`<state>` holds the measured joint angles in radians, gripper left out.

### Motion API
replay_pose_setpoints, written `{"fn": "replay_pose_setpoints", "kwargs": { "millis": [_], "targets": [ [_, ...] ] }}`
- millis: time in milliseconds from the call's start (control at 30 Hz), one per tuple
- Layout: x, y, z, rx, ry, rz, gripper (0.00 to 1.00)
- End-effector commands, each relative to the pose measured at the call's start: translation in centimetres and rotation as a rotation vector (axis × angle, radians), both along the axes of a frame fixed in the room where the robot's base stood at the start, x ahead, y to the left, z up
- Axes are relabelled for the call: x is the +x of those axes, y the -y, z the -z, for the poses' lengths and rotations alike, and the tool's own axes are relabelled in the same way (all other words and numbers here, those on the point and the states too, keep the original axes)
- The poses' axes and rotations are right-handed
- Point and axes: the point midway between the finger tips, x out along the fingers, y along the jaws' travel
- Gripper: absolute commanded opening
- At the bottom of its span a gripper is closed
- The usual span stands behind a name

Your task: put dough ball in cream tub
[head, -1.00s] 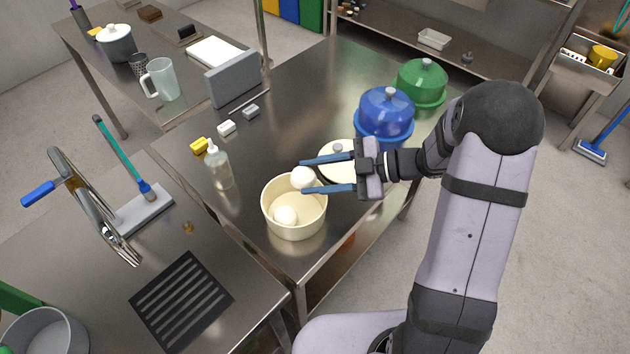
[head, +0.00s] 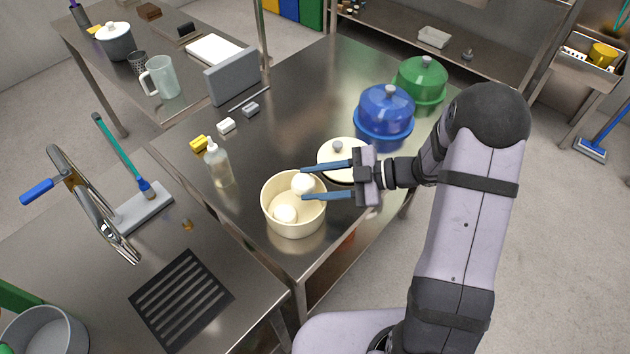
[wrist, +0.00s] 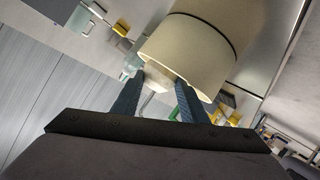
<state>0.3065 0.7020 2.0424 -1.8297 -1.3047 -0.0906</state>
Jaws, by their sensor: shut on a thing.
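The cream tub (head: 292,224) stands open on the steel table near its front corner. One white dough ball (head: 285,214) lies inside it. A second dough ball (head: 303,184) is between the blue fingertips of my gripper (head: 303,184), at the tub's upper right, inside its rim outline. My gripper is shut on this ball. In the wrist view the held ball (wrist: 155,75) shows pale between the fingers, in front of the tub wall (wrist: 195,45). I cannot tell whether the held ball touches the tub or the other ball.
A cream lid with a knob (head: 340,152) lies behind my gripper. A blue dome (head: 386,110) and a green dome (head: 420,80) stand further back. A clear bottle (head: 217,165) stands left of the tub. The table's middle is mostly clear.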

Motion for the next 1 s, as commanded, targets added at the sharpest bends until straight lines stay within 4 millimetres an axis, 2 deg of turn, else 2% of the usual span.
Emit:
{"fn": "replay_pose_setpoints", "kwargs": {
  "millis": [133, 167, 200, 233, 667, 867, 1000],
  "targets": [
    [-0.1, 0.0, 0.4, -0.006, -0.002, -0.001, 0.15],
    [-0.1, 0.0, 0.4, -0.007, -0.003, -0.001, 0.47],
    [-0.1, 0.0, 0.5, -0.008, -0.003, -0.002, 0.56],
    [-0.1, 0.0, 0.5, -0.008, -0.004, -0.001, 0.58],
    [-0.4, 0.0, 0.7, -0.009, -0.01, -0.005, 0.58],
    [-0.4, 0.0, -0.5, -0.009, -0.009, -0.005, 0.58],
    [-0.4, 1.7, -1.0, -0.007, -0.004, 0.001, 0.58]
  ]
}}
